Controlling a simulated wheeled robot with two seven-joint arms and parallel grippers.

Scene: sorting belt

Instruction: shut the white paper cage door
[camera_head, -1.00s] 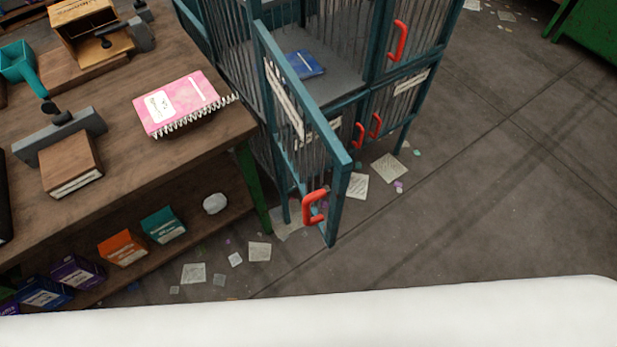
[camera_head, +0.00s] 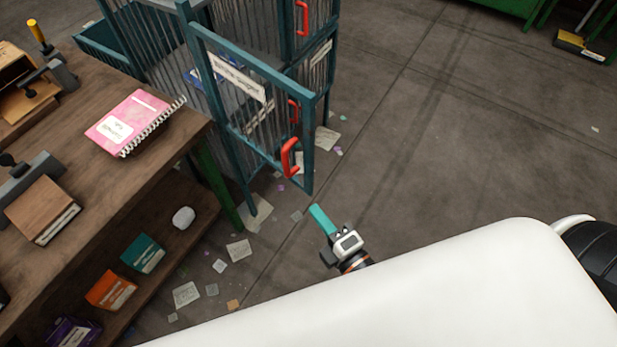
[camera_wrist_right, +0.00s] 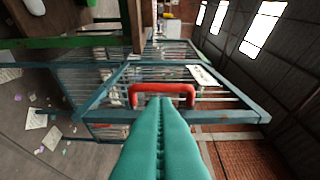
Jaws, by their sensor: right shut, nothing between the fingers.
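The cage door (camera_head: 268,118) is a teal-framed barred panel with a pale label plate and a red handle (camera_head: 290,158). It stands open, its free edge out from the teal cage (camera_head: 314,85). The label is too small to read surely. My right gripper (camera_head: 318,213) is shut and empty, low in front of the door, apart from the handle in the head view. In the right wrist view its teal fingers (camera_wrist_right: 160,105) point at the red handle (camera_wrist_right: 163,90), tips overlapping it in the picture; contact cannot be told. My left gripper is not in view.
A wooden workbench (camera_head: 110,190) with a pink notebook (camera_head: 128,122) stands left of the door. A blue book (camera_head: 203,76) lies inside the cage, partly behind the door bars. Paper scraps (camera_head: 238,250) litter the floor. Open floor (camera_head: 440,140) lies to the right.

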